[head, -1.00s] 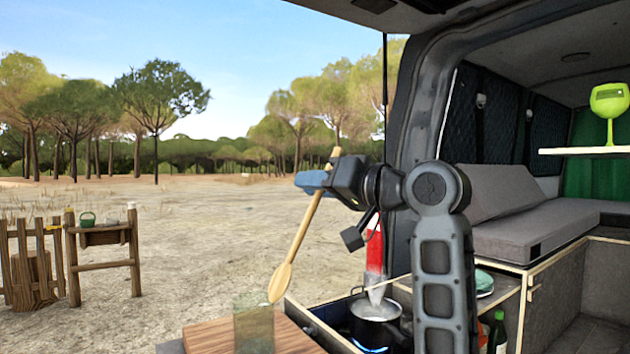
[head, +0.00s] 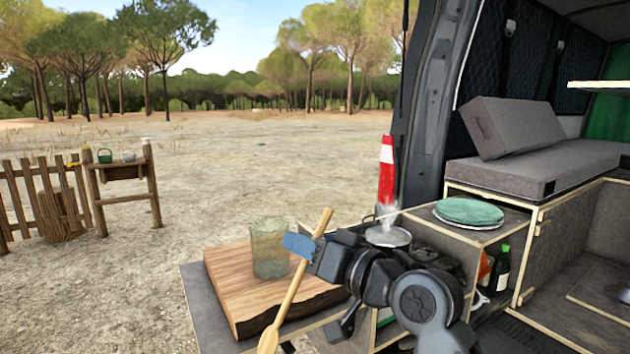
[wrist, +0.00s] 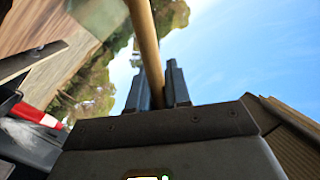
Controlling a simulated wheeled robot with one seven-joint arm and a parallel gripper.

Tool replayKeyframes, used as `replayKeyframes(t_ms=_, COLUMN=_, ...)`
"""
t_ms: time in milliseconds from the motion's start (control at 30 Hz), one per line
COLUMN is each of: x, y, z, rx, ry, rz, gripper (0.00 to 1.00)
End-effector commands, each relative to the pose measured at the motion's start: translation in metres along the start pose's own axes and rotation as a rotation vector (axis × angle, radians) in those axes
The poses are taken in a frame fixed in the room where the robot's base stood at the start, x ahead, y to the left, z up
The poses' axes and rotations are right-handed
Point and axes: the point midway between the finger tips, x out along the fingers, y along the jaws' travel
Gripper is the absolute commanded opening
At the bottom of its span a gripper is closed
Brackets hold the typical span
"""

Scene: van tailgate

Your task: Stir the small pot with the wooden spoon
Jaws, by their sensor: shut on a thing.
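My gripper (head: 312,250) is shut on the wooden spoon (head: 294,297), near its upper part. The spoon is tilted, its handle end up and its bowl low at the bottom edge of the head view, in front of the cutting board. In the wrist view the spoon handle (wrist: 147,45) runs between the two fingers. The small pot (head: 388,237) stands behind my arm, to the right of the gripper, with steam above it. Its lower part is hidden by my arm. The spoon is apart from the pot.
A wooden cutting board (head: 228,281) with a green glass (head: 269,252) stands left of the pot. Green plates (head: 468,211) lie on the counter to the right, with bottles (head: 500,268) below. A red and white cone (head: 386,170) stands behind the pot.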

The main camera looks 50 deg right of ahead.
Motion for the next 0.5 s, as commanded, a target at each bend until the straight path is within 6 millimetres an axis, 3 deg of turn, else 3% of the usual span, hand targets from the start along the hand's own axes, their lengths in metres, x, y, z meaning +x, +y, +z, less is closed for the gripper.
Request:
replayKeyframes(t_ms=33, x=-0.002, y=0.004, z=0.029, rx=0.009, ry=-0.014, rz=0.002, gripper=0.0)
replayKeyframes(t_ms=300, x=-0.013, y=0.025, z=0.172, rx=0.007, ry=-0.017, rz=0.003, gripper=0.0)
replayKeyframes(t_ms=400, x=-0.016, y=0.032, z=0.219, rx=0.006, ry=-0.015, rz=0.002, gripper=0.0)
replayKeyframes(t_ms=500, x=-0.018, y=0.036, z=0.243, rx=0.004, ry=-0.01, rz=0.002, gripper=0.0)
